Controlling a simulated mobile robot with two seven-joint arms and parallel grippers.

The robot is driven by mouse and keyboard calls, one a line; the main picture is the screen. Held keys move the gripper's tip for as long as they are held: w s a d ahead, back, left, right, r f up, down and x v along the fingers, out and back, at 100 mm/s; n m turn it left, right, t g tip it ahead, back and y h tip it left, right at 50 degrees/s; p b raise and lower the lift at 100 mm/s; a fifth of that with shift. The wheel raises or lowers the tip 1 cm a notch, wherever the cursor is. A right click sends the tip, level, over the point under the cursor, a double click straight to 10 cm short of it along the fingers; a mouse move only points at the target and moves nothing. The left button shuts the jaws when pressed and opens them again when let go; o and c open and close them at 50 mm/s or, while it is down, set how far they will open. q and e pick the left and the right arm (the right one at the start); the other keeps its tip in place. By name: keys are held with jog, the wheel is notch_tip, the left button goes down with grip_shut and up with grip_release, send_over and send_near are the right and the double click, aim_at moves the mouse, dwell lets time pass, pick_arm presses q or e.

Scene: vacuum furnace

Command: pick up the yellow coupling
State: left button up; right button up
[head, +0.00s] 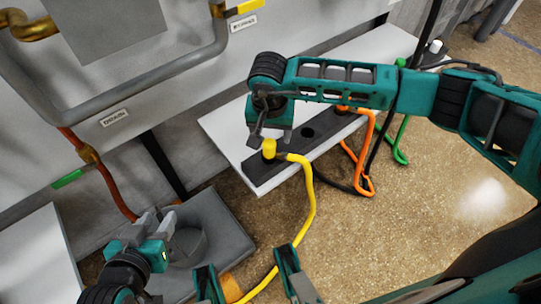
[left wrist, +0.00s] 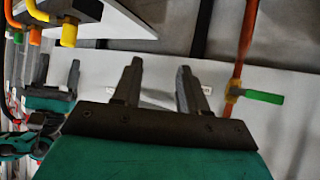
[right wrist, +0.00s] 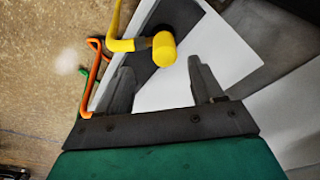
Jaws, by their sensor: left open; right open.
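The yellow coupling (head: 268,148) stands upright at the near-left end of a dark strip (head: 290,162) on a white bench, with a yellow hose (head: 312,205) leaving its side. My right gripper (head: 265,132) is open just above and beside it. In the right wrist view the coupling (right wrist: 164,48) shows beyond the open fingertips (right wrist: 160,75), between their lines; nothing is between the fingers. My left gripper (head: 145,225) is open and empty, low at the left near the grey pedestal. The coupling also shows at the upper left of the left wrist view (left wrist: 69,34).
Orange (head: 362,160) and green (head: 403,135) hoses hang from the same bench (head: 225,125), to the right. A grey round pedestal (head: 190,245) stands below my left gripper. The furnace wall with a grey pipe (head: 120,90) and a copper pipe (head: 108,180) is at the left.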

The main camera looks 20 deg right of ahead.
aim_at(269, 143)
jog(key=f, duration=0.2)
jog(key=w+f+b, duration=0.1)
jog(key=f, duration=0.1)
jog(key=f+b, duration=0.1)
jog(key=f, duration=0.2)
jog(key=shift+w+f, duration=0.1)
jog(key=shift+w, duration=0.15)
jog(key=shift+c, duration=0.3)
grip_shut()
